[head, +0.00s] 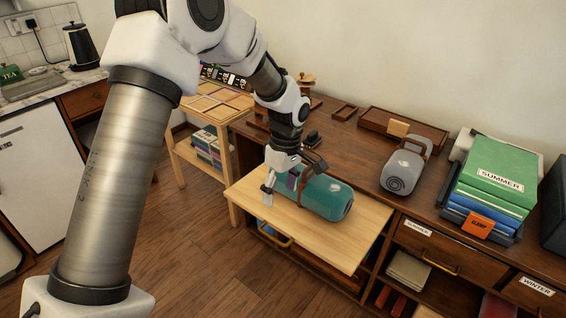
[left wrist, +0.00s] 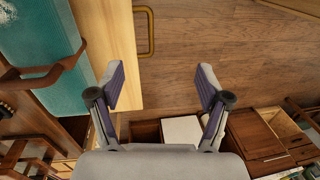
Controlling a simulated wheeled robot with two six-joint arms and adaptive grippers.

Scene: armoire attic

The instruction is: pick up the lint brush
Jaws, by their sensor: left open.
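My left gripper (head: 290,182) is open, with nothing between its fingers. In the head view it is beside the teal roll with brown straps (head: 325,197) on the pale pull-out board (head: 245,195). In the left wrist view the open fingers (left wrist: 160,88) have floor and the board's edge behind them. The roll (left wrist: 38,50) is at the upper left there, with a whitish fuzzy patch on it. I cannot surely pick out the lint brush. A small dark object (head: 313,138) on the dresser top behind the gripper is too small to identify. My right gripper is not in view.
On the dresser top stand a grey canister with a handle (head: 402,170), a brown tray (head: 425,130) and a stack of green and blue boxes (head: 500,165). A pale wooden shelf (head: 217,112) stands at its left. The floor (head: 190,240) before the board is clear.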

